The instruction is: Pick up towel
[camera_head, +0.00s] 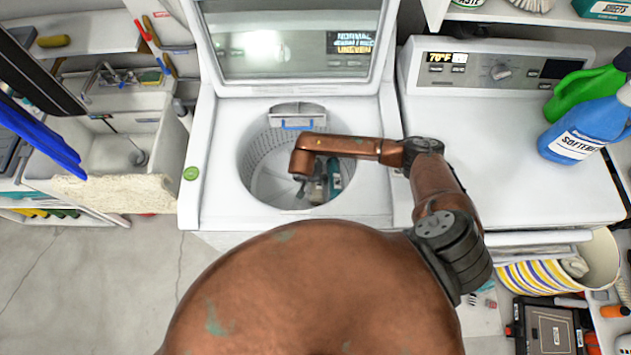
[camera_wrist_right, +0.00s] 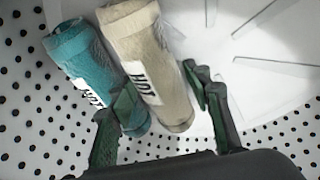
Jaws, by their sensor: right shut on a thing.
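In the wrist view, a rolled beige towel (camera_wrist_right: 140,55) with a black-and-white label lies between the two fingers of my right gripper (camera_wrist_right: 160,88), which is shut on it. A rolled teal towel (camera_wrist_right: 80,50) lies close beside it on the left, outside the grip. Both are inside the perforated washer drum (camera_wrist_right: 25,110). In the head view my right gripper (camera_head: 318,188) reaches down into the open drum, and the teal towel (camera_head: 334,172) shows beside it. The beige towel is mostly hidden there by the gripper. My left gripper is out of view.
The top-loading washer (camera_head: 215,150) has its lid (camera_head: 290,75) raised behind the opening. A dryer (camera_head: 500,140) to the right carries a blue bottle (camera_head: 590,125) and a green bottle (camera_head: 580,92). A sink (camera_head: 115,150) stands to the left. A striped basket (camera_head: 540,278) is below the dryer.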

